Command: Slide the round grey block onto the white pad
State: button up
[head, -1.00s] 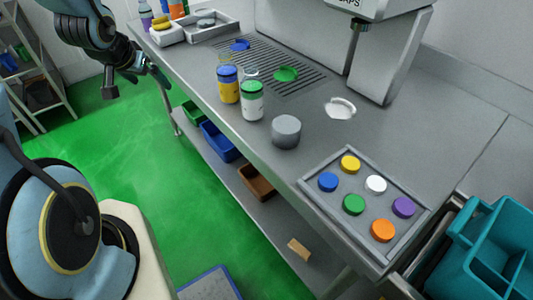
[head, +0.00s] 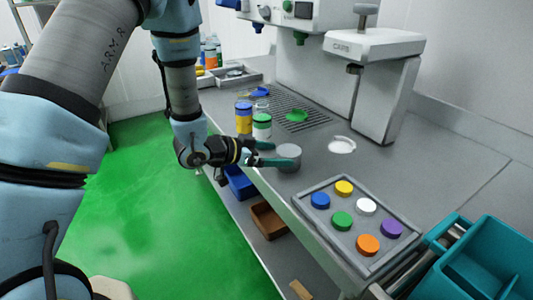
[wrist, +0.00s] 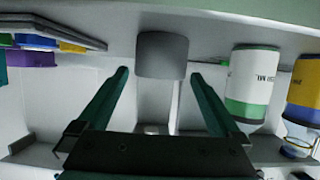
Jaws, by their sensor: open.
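The round grey block (head: 288,154) stands upright near the front edge of the steel counter. The white pad (head: 342,146) lies flat on the counter, beyond the block to the right, by the capper. My gripper (head: 277,154) is open at counter height, its teal fingers pointing at the block from the left. In the wrist view, the block (wrist: 162,52) is just ahead, in line with the gap between the fingertips (wrist: 159,76). I cannot tell whether a finger touches it. I cannot make out the pad in the wrist view.
Bottles with green (head: 262,127) and yellow-blue (head: 244,118) colouring stand just behind my gripper. A grey tray of coloured caps (head: 311,208) lies to the right of the block. The capping machine (head: 375,48) stands behind the pad. The counter between block and pad looks clear.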

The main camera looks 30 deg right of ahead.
aim_at(297, 155)
jog(key=p+x, duration=0.2)
jog(key=x, duration=0.6)
jog(key=shift+c, duration=0.2)
